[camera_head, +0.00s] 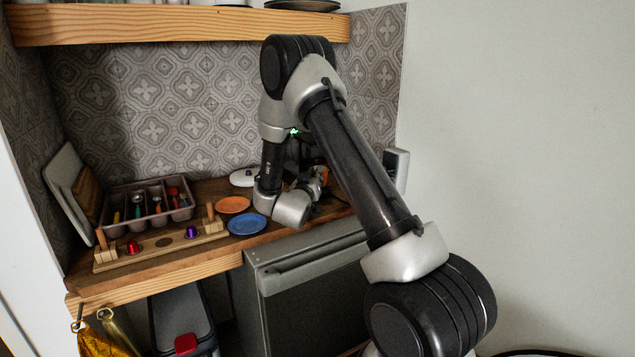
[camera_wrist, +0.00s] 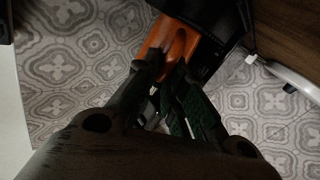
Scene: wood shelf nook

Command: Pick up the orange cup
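The orange cup (camera_wrist: 174,38) shows in the wrist view at top centre, tilted in the picture, against a black appliance. My gripper (camera_wrist: 168,68) reaches up to it. Its two dark fingertips are close together and overlap the cup's near end. I cannot tell whether they press on it or only stand in front of it. In the head view my gripper (camera_head: 312,183) is low over the right part of the counter, partly hidden by my arm. A small orange patch shows beside it, too small to make out clearly.
The wooden counter (camera_head: 155,268) holds a blue plate (camera_head: 247,224), an orange plate (camera_head: 232,205), a cutlery tray (camera_head: 120,228) and a wooden stand (camera_head: 150,257) with capsules. A shelf (camera_head: 180,25) hangs above. A patterned wall stands behind.

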